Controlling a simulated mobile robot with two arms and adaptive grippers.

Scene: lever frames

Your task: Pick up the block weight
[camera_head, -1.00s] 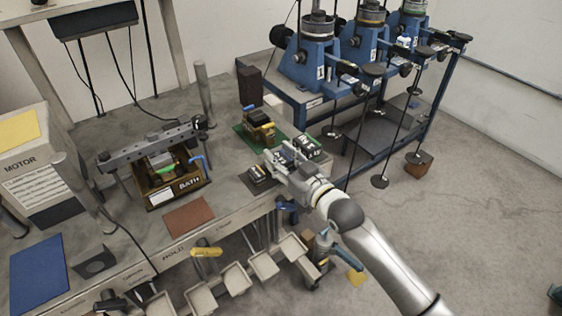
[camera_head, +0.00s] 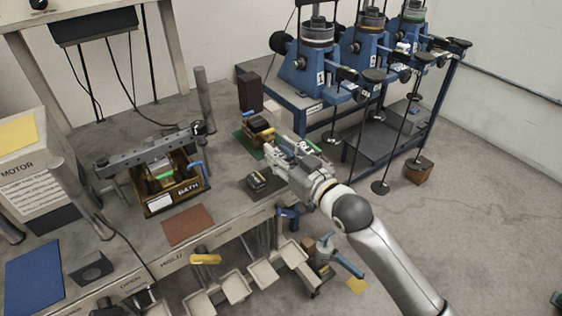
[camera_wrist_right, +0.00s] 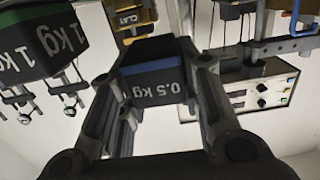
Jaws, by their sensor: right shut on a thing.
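The block weight (camera_wrist_right: 153,80) is dark, with a blue stripe and a "0.5 kg" label that reads upside down in the right wrist view. It sits between the two fingers of my right gripper (camera_wrist_right: 156,72), which is shut on it. In the head view my right gripper (camera_head: 274,151) is over the right end of the workbench (camera_head: 125,215); the held block is mostly hidden there. My left gripper is not in view.
A yellow item marked "CLAY" (camera_wrist_right: 135,20) is close behind the held block. The box marked "BATH" (camera_head: 180,195) stands to the left. Blue machines (camera_head: 311,72) stand behind on the right.

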